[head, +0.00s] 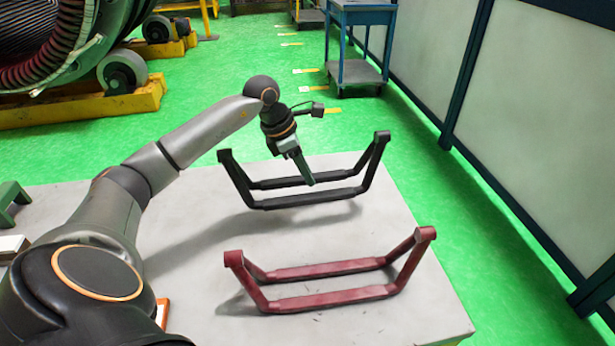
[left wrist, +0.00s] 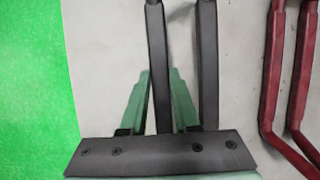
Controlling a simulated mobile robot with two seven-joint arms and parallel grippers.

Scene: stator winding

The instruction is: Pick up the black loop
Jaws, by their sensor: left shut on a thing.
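The black loop (head: 310,199) is a long bent frame with two parallel bars and raised ends. It is at the far part of the table in the head view, with a shadow below and left of it. My left gripper (head: 311,182) reaches down to its middle. In the left wrist view, the green fingers (left wrist: 162,100) stand either side of one black bar (left wrist: 157,60), shut on it. The second black bar (left wrist: 207,60) lies just outside the right finger. My right gripper is not in view.
A red loop (head: 330,301) of like shape lies nearer on the grey table (head: 400,320). A green part (head: 10,200) sits at the table's left edge. A blue cart (head: 360,72) and a large stator (head: 50,45) stand beyond, on green floor.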

